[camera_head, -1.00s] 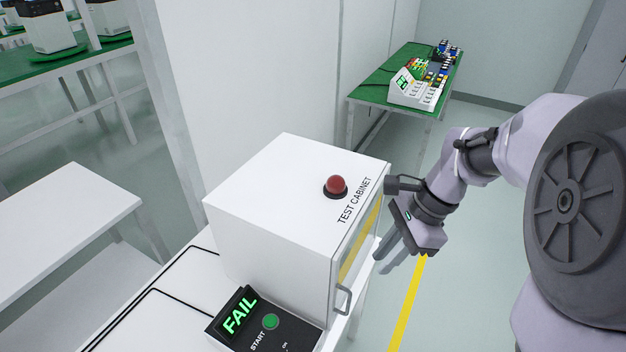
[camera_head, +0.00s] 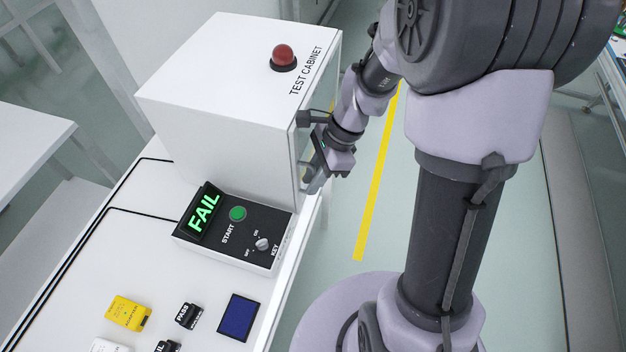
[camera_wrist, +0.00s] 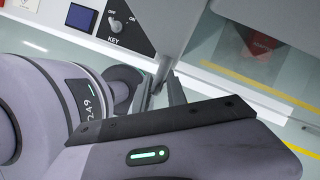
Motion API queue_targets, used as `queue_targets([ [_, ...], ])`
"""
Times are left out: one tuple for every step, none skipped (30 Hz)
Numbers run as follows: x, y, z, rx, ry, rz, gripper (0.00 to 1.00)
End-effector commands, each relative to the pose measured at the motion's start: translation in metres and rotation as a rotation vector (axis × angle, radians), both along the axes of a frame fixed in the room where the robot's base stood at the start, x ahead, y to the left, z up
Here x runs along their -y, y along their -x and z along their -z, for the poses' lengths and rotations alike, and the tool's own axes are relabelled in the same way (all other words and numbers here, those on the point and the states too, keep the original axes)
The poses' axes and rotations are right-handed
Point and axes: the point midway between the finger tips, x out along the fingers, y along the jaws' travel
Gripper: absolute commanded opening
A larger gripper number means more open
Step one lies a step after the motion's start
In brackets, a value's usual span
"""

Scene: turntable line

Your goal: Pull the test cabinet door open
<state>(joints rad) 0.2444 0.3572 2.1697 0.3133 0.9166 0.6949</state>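The white test cabinet (camera_head: 205,95) stands on the white bench, with a red dome button (camera_head: 283,56) on top. Its front door (camera_head: 334,72) is seen almost edge-on and looks shut. In the wrist view, a see-through pane (camera_wrist: 235,55) shows a red shape behind it. My gripper (camera_head: 312,180) is at the lower near edge of the door, where the handle is. The fingers largely hide the handle in the head view. In the wrist view the fingertips (camera_wrist: 163,90) are at the door edge; I cannot tell whether they close on the handle.
A black control box (camera_head: 236,228) with a green FAIL display, START button and key switch stands beside the cabinet. A yellow adapter (camera_head: 128,313), small black blocks and a blue pad (camera_head: 238,317) lie on the bench (camera_head: 75,270). Floor with a yellow line (camera_head: 378,190) is open beyond the door.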

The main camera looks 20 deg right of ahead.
Motion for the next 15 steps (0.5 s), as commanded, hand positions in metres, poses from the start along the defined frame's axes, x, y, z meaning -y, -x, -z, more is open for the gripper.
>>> queue_targets([
  [0.0000,0.0000,-0.0004,0.000,0.000,0.000,0.18],
  [0.0000,0.0000,-0.0006,0.000,0.000,0.000,0.18],
  [0.0001,0.0000,-0.0007,0.000,0.000,0.000,0.18],
  [0.0001,0.0000,-0.0007,0.000,0.000,0.000,0.18],
  [0.0001,0.0000,-0.0007,0.000,0.000,0.000,0.12],
  [0.0001,0.0001,-0.0008,0.000,0.000,0.000,0.04],
  [0.0001,0.0001,-0.0008,0.000,0.000,0.000,0.00],
  [0.0002,0.0001,-0.0008,0.000,0.000,0.000,0.00],
  [0.0002,0.0001,-0.0008,0.000,0.000,0.000,0.00],
  [0.0002,0.0001,-0.0008,0.000,0.000,0.000,0.00],
  [0.0002,0.0001,-0.0008,0.000,0.000,0.000,0.00],
  [0.0002,0.0001,-0.0008,0.000,0.000,0.000,0.00],
  [0.0002,0.0001,-0.0008,0.000,0.000,0.000,0.00],
  [0.0002,0.0001,-0.0008,0.000,0.000,0.000,0.00],
  [0.0002,0.0001,-0.0008,0.000,0.000,0.000,0.00],
])
